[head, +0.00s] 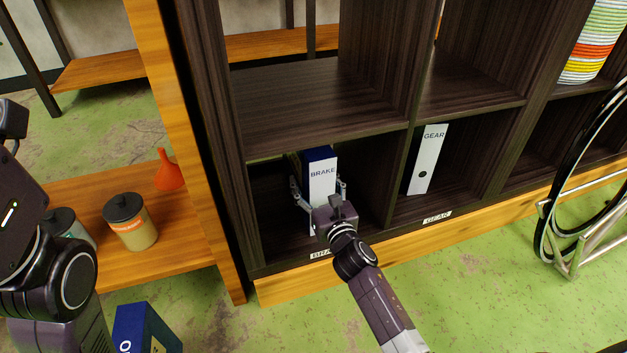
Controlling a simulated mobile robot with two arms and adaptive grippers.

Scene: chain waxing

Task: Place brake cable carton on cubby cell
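The brake cable carton (322,177), blue with a white face reading "BRAKE", stands upright inside a lower cubby cell (270,215) of the dark wooden shelf. The label on the ledge below this cell shows "BRA", the rest hidden by my arm. My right gripper (320,190) reaches into the cell with one finger on each side of the carton. I cannot tell whether the fingers press on it or stand slightly apart. The carton's lower part is partly hidden by the gripper. My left arm is at the left edge; its fingers are not in view.
A white "GEAR" binder or box (428,160) leans in the cell to the right. An orange shelf at left holds jars (131,225) and an orange funnel (168,172). A blue box (140,330) is at bottom left. A wheel (565,190) stands at right.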

